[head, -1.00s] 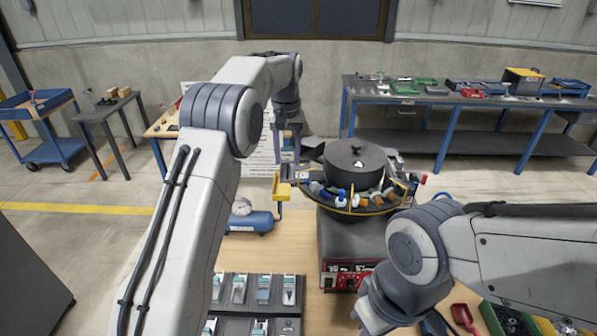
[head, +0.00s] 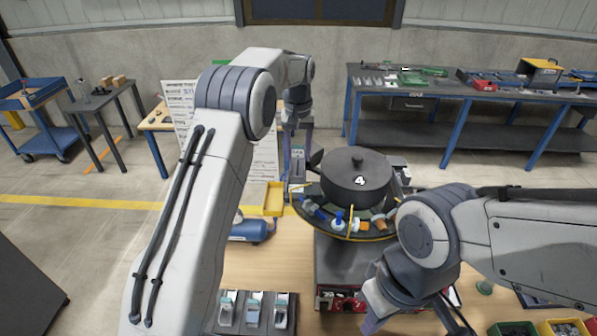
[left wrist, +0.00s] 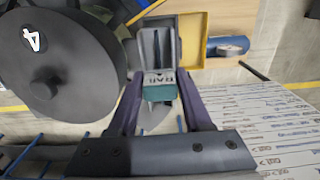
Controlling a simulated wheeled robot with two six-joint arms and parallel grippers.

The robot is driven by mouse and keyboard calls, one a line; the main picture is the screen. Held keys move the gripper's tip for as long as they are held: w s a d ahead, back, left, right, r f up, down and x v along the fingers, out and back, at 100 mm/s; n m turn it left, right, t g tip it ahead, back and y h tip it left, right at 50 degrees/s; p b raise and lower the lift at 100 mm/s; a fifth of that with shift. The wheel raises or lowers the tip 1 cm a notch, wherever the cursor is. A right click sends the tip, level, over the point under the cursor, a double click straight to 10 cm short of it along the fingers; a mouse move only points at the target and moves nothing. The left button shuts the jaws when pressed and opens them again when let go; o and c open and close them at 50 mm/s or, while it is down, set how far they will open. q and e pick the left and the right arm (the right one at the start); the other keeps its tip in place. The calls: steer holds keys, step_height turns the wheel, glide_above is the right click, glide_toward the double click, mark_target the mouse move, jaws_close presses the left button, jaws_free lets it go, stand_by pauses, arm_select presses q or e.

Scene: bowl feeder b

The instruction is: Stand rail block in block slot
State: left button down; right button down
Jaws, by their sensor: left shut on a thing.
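The rail block (left wrist: 157,62) is grey and ridged, with a label reading RAIL and a teal end near my fingers. My left gripper (left wrist: 157,88) is shut on it. In the head view my left gripper (head: 298,150) points down, with the grey block (head: 297,170) between its fingers, at the left edge of the bowl feeder. A yellow holder (head: 273,198) stands just left of the block; it also shows beyond it in the left wrist view (left wrist: 192,32). I cannot make out the slot. My right gripper (head: 372,318) is partly hidden at the lower middle.
The black bowl feeder (head: 358,180), marked 4, has several coloured parts around its rim. A blue cylinder (head: 250,230) lies left of it. A printed board (head: 264,150) stands behind. A grey parts tray (head: 254,328) is at the front. Bare wood lies around the cylinder.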

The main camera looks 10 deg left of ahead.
mark_target(295, 157)
arm_select(q)
steer(key=f, duration=0.1)
steer(key=f+p, duration=0.1)
steer(key=f, duration=0.1)
steer(key=shift+a+f, duration=0.1)
steer(key=shift+a, duration=0.3)
step_height(295, 157, down, 3)
steer(key=shift+f+p, duration=0.1)
steer(key=shift+p, duration=0.8)
steer(key=shift+d+f, duration=0.1)
steer(key=shift+f, duration=0.1)
steer(key=shift+f, duration=0.1)
steer(key=shift+c, duration=1.7)
jaws_free()
